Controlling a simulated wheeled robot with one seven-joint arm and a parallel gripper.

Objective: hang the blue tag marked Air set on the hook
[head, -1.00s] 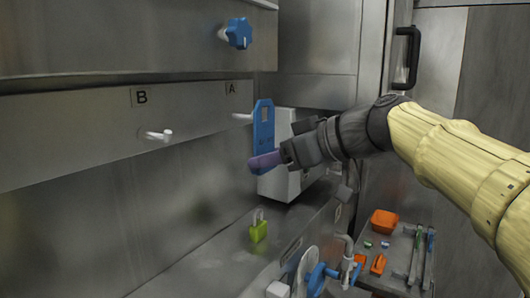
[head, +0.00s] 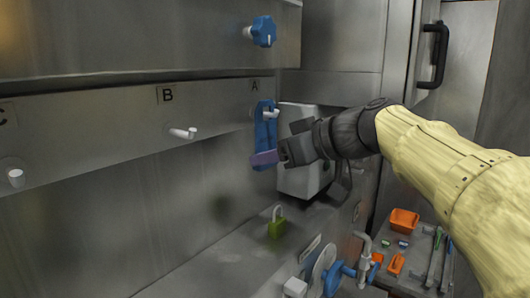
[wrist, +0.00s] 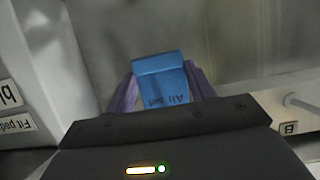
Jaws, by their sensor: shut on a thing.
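The blue tag (head: 264,132) is upright at the white hook under label A (head: 272,113). The hook's tip shows in front of the tag's upper part, where its slot is; I cannot tell how far through it reaches. My gripper (head: 266,158), with purple fingers, is shut on the tag's lower part. In the wrist view the tag (wrist: 163,85), with upside-down "Air set" lettering, sits between both fingers (wrist: 162,95). The hook A tip is not visible there.
Hook B (head: 184,133) and hook C (head: 15,178) stick out of the panel to the left. A blue knob (head: 264,32) is above. A white box (head: 305,180) stands close behind my gripper.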

